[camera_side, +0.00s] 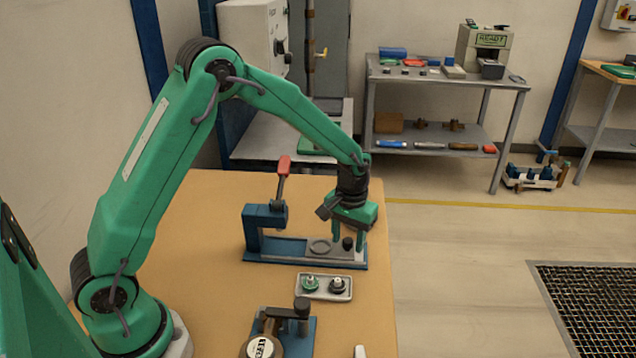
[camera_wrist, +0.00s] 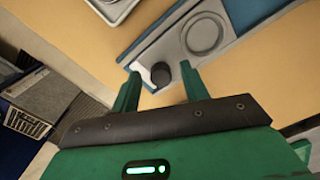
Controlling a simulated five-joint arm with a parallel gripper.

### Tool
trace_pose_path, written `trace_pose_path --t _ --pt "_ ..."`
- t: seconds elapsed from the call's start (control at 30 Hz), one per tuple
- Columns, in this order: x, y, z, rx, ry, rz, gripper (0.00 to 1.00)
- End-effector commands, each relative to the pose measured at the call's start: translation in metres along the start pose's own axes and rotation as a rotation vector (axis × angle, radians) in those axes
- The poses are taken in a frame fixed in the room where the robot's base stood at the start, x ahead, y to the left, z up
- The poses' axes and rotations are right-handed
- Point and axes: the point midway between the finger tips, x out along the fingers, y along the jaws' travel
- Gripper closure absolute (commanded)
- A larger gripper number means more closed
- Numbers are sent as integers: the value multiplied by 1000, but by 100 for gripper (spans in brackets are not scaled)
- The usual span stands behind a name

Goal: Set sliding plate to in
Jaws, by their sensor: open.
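The sliding plate (camera_side: 320,247) is a grey plate with a round ring recess and a black knob (camera_side: 347,243). It lies on the blue base of a press fixture (camera_side: 262,226) with a red-handled lever, towards the base's right end, away from the press post. My gripper (camera_side: 349,238) is open and points down at the knob. In the wrist view the knob (camera_wrist: 160,75) shows between the two green fingers, with a gap on each side. The plate (camera_wrist: 222,14) also shows there. Whether the fingertips reach below the knob's top, I cannot tell.
A small tray (camera_side: 325,287) with two round parts sits just in front of the fixture. Another blue fixture with a dial (camera_side: 262,347) stands nearer the front edge. The table's right edge is close to the fixture. The tabletop (camera_side: 210,235) left of the fixture is clear.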

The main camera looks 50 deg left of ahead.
Motion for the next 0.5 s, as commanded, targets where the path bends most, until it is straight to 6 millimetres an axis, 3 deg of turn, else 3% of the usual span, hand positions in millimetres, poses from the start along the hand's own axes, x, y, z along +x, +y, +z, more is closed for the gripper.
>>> trace_pose_path --t 0.1,0.3,0.5 --pt "0 0 0 0 0 0 59" --pt "0 0 0 0 0 0 98" --pt "-1 0 0 1 1 0 100"
